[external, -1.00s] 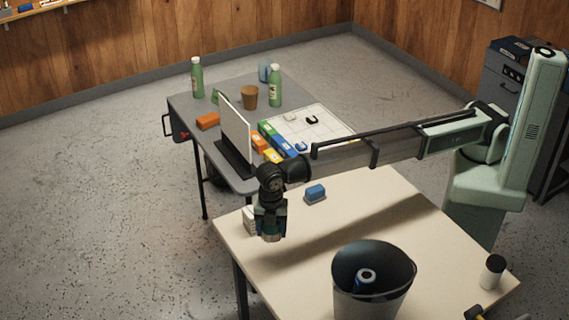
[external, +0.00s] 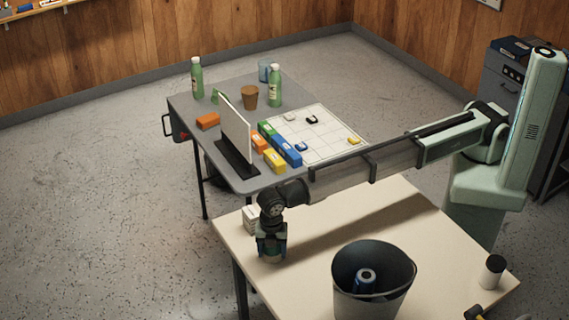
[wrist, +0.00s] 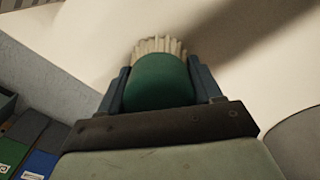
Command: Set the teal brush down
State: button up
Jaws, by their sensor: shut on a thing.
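My gripper (external: 271,250) points down close over the left part of the pale tabletop (external: 330,235). It is shut on the teal brush. In the wrist view the brush (wrist: 160,80) shows as a rounded green body with pale bristles, held between the two fingers (wrist: 160,90). In the external view the fingers mostly hide the brush. I cannot tell whether it touches the tabletop.
A dark bin (external: 372,285) holding a blue-and-white roll stands right of my gripper. A white block (external: 250,217) sits just behind the gripper. A white, black-topped container (external: 492,271) stands far right.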

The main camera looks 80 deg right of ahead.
jog(key=shift+f, duration=0.1)
jog(key=o, duration=1.1)
notch_tip(320, 180, up, 12)
jog(key=shift+r, duration=0.15)
dwell(0.4)
